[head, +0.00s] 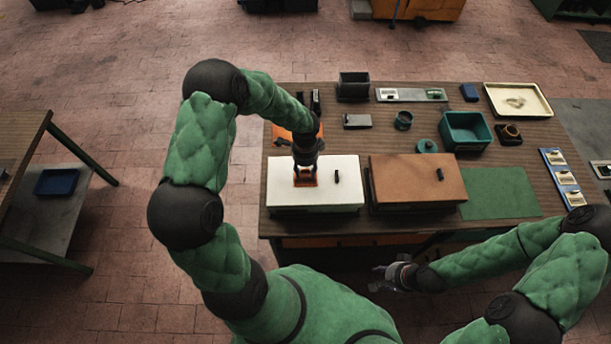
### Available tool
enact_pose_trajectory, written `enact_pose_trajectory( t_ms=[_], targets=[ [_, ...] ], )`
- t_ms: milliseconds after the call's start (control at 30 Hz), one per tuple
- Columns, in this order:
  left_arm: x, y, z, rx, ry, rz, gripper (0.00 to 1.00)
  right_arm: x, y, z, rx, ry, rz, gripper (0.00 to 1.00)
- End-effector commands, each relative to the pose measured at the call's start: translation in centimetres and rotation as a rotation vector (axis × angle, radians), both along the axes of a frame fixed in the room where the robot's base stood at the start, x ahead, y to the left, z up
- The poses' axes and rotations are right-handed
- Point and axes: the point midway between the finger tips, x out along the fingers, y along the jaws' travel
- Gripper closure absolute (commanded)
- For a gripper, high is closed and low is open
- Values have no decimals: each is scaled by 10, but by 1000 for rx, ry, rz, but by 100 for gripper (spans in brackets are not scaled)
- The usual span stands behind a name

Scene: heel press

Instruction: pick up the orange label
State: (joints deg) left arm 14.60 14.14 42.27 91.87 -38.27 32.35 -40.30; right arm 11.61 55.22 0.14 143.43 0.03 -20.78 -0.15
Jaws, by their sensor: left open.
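A small orange piece (312,182), which looks like the orange label, is on the white box top (275,190) at the left of the workbench. My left gripper (304,176) points down right over it with its fingers open. The gripper hides part of the orange piece, and I cannot tell whether the fingers touch it. Another orange item (280,133) lies behind the white box, partly hidden by my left arm. My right gripper (376,279) is low in front of the bench, empty, with its fingers apart.
A brown-topped box (405,170) stands right of the white one; each has a small black handle. A green mat (500,192) lies further right. Teal bin (465,131), dark bin (353,86) and cream tray (518,101) stand behind. A side table (20,140) is at left.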

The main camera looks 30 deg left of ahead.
Motion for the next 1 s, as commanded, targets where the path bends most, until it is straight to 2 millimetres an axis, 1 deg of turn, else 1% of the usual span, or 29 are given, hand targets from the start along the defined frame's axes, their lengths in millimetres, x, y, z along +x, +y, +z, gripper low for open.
enact_pose_trajectory(
  t_ms=[100,200,267,300,767,867,1000],
  targets=[
    [0,0,0,0,0,0,57,0,0,0,0,0,0,60],
    [0,0,0,0,0,0,82,0,0,0,0,0,0,60],
    [0,0,0,0,0,0,95,0,0,0,0,0,0,60],
    [0,0,0,0,0,0,99,0,0,0,0,0,0,60],
    [0,0,3,1,-1,0,100,0,0,-1,0,0,0,60],
    [1,0,8,2,-1,0,100,0,0,-2,0,0,0,60],
    [1,0,23,1,-4,-1,100,0,0,-5,0,0,0,60]
  ],
)
